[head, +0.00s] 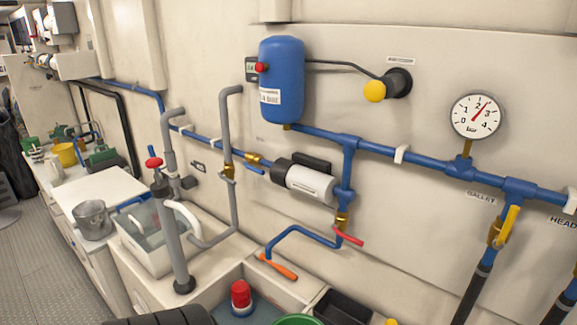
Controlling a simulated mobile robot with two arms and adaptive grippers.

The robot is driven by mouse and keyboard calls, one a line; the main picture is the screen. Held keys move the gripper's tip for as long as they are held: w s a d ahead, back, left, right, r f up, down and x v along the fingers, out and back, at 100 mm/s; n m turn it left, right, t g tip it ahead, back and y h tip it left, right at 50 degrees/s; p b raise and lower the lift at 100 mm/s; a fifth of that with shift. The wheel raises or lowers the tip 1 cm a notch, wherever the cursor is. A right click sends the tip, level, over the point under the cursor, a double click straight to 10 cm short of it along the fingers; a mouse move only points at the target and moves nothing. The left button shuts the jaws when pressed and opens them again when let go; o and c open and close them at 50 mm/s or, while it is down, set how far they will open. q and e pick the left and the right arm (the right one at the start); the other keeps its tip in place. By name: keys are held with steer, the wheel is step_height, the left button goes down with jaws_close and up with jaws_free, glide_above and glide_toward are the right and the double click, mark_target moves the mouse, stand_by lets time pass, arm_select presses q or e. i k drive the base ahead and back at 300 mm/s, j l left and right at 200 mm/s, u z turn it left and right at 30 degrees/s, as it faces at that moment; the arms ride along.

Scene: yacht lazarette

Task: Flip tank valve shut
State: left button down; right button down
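Several valves sit on the blue pipework, and I cannot tell from readable labels which is the tank valve. A brass valve with a blue lever (254,170) is on the pipe left of the pump; its lever lies roughly along the pipe. A red lever (348,236) below the pump sticks out across its upright brass fitting. Neither of my grippers is in view.
A blue tank (282,80), a pump (308,180) and a pressure gauge (477,115) are on the wall. Below are a clear water bin (150,245), an orange-handled tool (277,266) and a red-capped object (241,297). A metal pot (93,220) stands left. The floor at left is open.

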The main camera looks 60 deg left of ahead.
mark_target(244, 163)
steer(key=u, duration=2.1)
